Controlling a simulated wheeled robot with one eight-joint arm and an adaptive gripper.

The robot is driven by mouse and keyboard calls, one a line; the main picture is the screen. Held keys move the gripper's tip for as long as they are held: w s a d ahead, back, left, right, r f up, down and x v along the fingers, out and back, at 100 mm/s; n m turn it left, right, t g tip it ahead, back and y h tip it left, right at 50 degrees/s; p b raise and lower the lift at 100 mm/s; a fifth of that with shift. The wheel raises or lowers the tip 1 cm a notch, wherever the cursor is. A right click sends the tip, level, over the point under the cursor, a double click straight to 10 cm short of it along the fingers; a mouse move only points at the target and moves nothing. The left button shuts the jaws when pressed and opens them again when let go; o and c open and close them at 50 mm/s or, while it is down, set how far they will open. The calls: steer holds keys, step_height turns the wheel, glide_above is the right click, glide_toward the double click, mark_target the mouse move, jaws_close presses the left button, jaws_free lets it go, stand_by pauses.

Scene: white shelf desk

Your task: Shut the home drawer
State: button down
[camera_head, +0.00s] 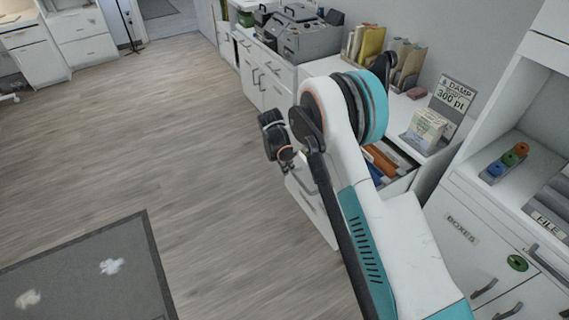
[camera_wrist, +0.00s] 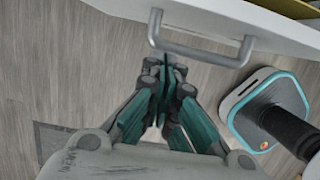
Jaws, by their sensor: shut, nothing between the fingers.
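A white drawer (camera_head: 311,213) stands pulled out of the desk in the head view, with orange and blue folders (camera_head: 383,160) showing inside. My arm hides part of it, and I cannot read a home label. In the wrist view, a white drawer front (camera_wrist: 240,18) runs across the top with a grey bar handle (camera_wrist: 205,54). My gripper (camera_wrist: 166,66) is shut and empty, its teal fingers close to the left end of that handle. I cannot tell whether they touch it. In the head view, my gripper is small beside the drawer front and partly hidden.
The desk top holds file holders (camera_head: 365,45), a grey machine (camera_head: 306,38) and a card box (camera_head: 426,128). A cabinet labelled BOXES (camera_head: 462,228) stands at the right. The wooden floor (camera_head: 150,130) to the left is clear, with a dark mat (camera_head: 90,275) at front left.

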steer(key=shift+w+d+b, duration=0.3)
steer(key=shift+w+d, duration=0.25)
steer(key=shift+d, duration=0.3)
steer(key=shift+w+d+b, duration=0.25)
steer(key=shift+w+d, duration=0.3)
steer(key=shift+d, duration=0.3)
